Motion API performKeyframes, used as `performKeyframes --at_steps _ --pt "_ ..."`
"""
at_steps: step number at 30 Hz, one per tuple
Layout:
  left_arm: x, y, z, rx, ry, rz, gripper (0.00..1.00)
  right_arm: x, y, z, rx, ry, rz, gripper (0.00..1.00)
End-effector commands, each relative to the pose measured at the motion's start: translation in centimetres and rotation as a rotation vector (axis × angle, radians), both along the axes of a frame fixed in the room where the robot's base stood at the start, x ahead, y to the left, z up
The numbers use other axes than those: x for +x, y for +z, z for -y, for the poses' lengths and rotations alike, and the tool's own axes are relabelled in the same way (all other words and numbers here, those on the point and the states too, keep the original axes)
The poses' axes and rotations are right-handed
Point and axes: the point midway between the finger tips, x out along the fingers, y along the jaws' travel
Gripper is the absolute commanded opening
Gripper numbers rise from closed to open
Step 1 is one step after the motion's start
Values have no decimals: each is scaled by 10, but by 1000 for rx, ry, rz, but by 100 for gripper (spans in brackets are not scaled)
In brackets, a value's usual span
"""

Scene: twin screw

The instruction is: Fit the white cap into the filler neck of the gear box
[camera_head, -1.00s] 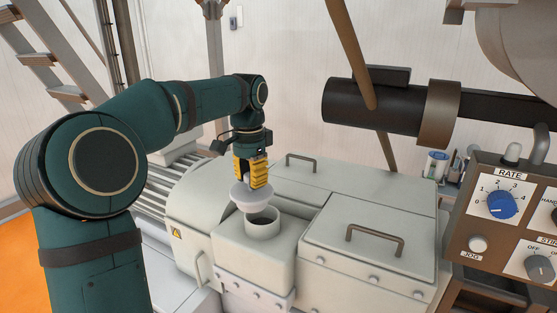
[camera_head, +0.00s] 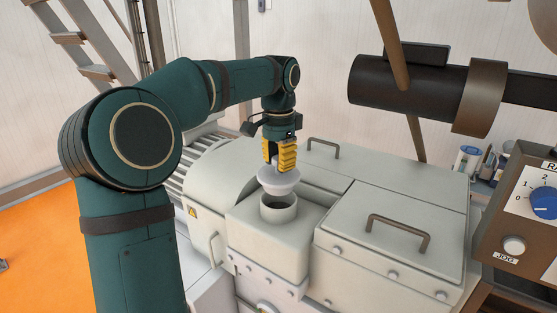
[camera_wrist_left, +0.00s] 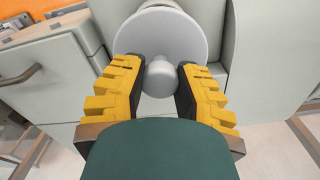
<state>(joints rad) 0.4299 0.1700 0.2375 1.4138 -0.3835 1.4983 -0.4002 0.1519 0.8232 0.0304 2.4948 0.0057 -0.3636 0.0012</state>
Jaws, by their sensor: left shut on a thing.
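The white cap (camera_head: 279,181) is a round, flared disc with a knob on top. My left gripper (camera_head: 280,160) has yellow fingers and is shut on the cap's knob; in the left wrist view the knob (camera_wrist_left: 159,78) sits between the fingertips (camera_wrist_left: 158,80), with the disc (camera_wrist_left: 150,35) beyond. The filler neck (camera_head: 278,211) is a short, open, round collar on the front block of the pale gear box (camera_head: 268,235). In the head view the cap is just above the neck and overlaps its back rim; whether they touch I cannot tell. My right gripper is out of view.
To the right of the neck is a lid with a brown handle (camera_head: 398,229); another handle (camera_head: 323,144) is behind. A control panel with a blue knob (camera_head: 543,202) stands at the right. A dark cylinder (camera_head: 410,90) hangs at the upper right.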

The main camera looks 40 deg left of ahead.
Motion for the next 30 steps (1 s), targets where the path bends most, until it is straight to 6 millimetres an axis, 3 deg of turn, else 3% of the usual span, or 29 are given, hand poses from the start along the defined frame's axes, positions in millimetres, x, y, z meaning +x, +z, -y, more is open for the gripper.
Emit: performKeyframes --at_steps 16,30 --pt "0 -28 0 0 1 0 0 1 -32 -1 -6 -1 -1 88" --pt "0 -52 0 0 0 0 0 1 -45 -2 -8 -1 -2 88"
